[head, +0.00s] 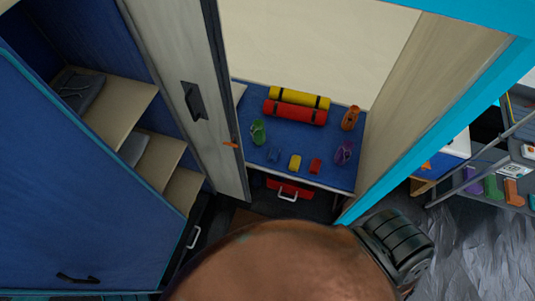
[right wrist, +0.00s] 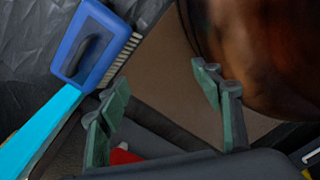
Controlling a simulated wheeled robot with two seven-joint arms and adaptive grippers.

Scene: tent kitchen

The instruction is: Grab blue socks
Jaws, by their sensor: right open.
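A small dark-blue item (head: 273,155), possibly the blue socks, lies on a blue-topped shelf inside the open compartment in the head view. It is too small and low in contrast to identify surely. My right gripper (right wrist: 162,85) is open and empty in the right wrist view, with its green-padded fingers spread apart. No blue socks can be made out in that view. My left gripper is out of sight.
A red case (head: 289,189) sits below. Cabinet panels flank the opening. A blue brush-like object (right wrist: 85,45) is near my right gripper.

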